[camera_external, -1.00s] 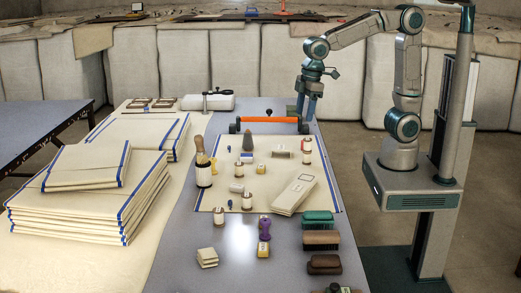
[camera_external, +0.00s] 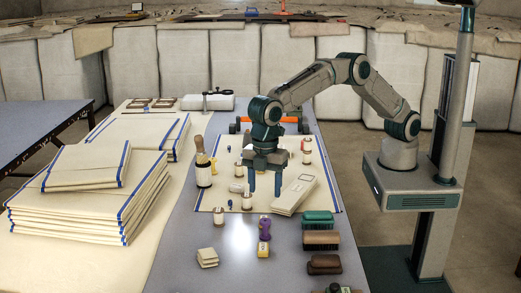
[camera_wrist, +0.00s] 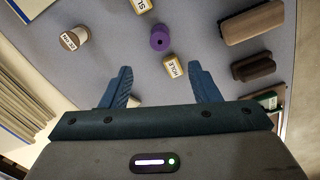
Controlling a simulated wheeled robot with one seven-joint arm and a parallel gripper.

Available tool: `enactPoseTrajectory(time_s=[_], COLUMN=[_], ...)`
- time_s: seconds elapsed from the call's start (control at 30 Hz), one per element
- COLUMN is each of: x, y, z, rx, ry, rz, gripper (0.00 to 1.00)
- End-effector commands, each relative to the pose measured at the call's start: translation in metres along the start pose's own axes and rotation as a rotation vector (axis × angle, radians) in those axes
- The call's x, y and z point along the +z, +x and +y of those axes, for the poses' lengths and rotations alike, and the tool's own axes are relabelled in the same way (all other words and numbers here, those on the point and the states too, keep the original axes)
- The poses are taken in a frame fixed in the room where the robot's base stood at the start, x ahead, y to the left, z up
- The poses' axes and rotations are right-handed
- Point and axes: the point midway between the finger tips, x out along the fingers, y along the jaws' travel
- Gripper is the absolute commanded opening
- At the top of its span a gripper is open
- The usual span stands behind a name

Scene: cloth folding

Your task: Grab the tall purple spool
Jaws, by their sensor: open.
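The tall purple spool (camera_external: 264,226) stands on the grey table in the external view, just behind a small yellow-and-white labelled block (camera_external: 263,248). In the wrist view the purple spool (camera_wrist: 160,38) shows from above, ahead of the fingers and about midway between them, with the labelled block (camera_wrist: 172,66) close by. My gripper (camera_external: 265,190) is open and empty, pointing down above the pale mat, behind the purple spool. Its two blue fingers (camera_wrist: 161,85) are spread apart in the wrist view and touch nothing that I can see.
A cream spool (camera_external: 219,220) stands left of the purple spool. Dark brushes (camera_external: 321,240) lie to its right. Folded cloth stacks (camera_external: 90,200) fill the left side.

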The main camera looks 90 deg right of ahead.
Motion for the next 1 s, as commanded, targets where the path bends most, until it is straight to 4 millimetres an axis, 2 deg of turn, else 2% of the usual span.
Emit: enactPoseTrajectory(time_s=[0.17,0.43,0.73,1.0], x=[-0.004,-0.003,-0.001,0.002], y=[0.020,0.072,0.097,0.134], z=[-0.002,-0.002,-0.002,-0.001], rx=[-0.003,-0.003,-0.003,-0.002], ry=[-0.011,-0.009,-0.009,-0.009], rz=[-0.004,-0.004,-0.003,-0.002], gripper=[0.56,0.56,0.56,0.56])
